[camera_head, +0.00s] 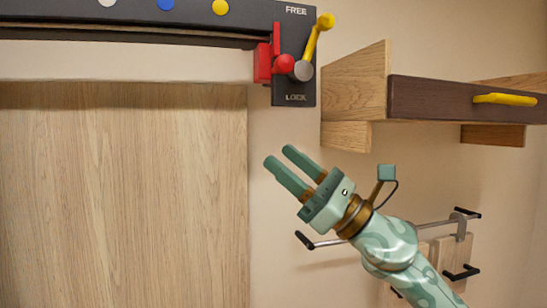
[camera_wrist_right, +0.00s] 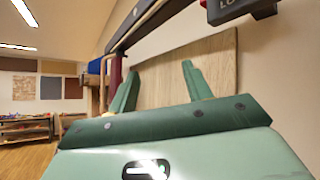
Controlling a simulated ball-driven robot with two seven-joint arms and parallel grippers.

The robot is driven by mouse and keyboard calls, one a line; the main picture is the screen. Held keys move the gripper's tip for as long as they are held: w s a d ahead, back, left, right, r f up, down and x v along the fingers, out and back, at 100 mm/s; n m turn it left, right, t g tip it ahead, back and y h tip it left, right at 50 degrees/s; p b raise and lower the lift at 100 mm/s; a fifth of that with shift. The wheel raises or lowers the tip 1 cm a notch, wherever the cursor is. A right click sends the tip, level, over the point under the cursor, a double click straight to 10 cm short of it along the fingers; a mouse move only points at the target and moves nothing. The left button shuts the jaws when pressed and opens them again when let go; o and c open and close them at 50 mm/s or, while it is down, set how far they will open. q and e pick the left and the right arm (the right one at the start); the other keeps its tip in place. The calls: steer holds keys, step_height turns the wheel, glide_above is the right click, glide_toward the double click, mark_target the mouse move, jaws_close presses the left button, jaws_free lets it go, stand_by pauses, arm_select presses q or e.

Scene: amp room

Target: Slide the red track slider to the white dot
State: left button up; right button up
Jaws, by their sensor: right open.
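The red track slider (camera_head: 264,62), with a round red knob (camera_head: 284,64), sits at the right end of a dark wall track (camera_head: 130,20). The white dot (camera_head: 107,3) is at the top left on the track, cut by the picture edge. A yellow lever (camera_head: 317,38) on the black end plate (camera_head: 296,20) points up toward the word FREE, away from LOCK. My right gripper (camera_head: 278,157) is open and empty, below the slider and apart from it. Its fingers also show in the right wrist view (camera_wrist_right: 160,82). My left gripper is not in view.
Blue (camera_head: 165,4) and yellow (camera_head: 220,7) dots lie between the slider and the white dot. A wooden panel (camera_head: 125,190) is below the track. A drawer with a yellow handle (camera_head: 505,99) juts out at right. A metal bar with black grips (camera_head: 435,224) is behind my forearm.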

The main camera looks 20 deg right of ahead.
step_height(320, 180, up, 8)
steer(key=s+d+n+g+h, duration=0.15)
steer(key=n+g, duration=0.35)
steer(key=n, duration=0.5)
steer(key=n+t+h, duration=0.3)
steer(key=h, duration=0.4)
glide_toward(274, 71)
steer(key=p+x, duration=0.1)
steer(key=x, duration=0.2)
steer(key=p+x, duration=0.1)
steer(key=x, duration=0.2)
steer(key=p+x, duration=0.2)
steer(key=x, duration=0.2)
steer(key=shift+r, duration=0.4)
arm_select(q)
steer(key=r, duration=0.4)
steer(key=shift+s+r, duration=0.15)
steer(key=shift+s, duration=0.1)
arm_select(e)
steer(key=shift+c, duration=0.2)
jaws_close()
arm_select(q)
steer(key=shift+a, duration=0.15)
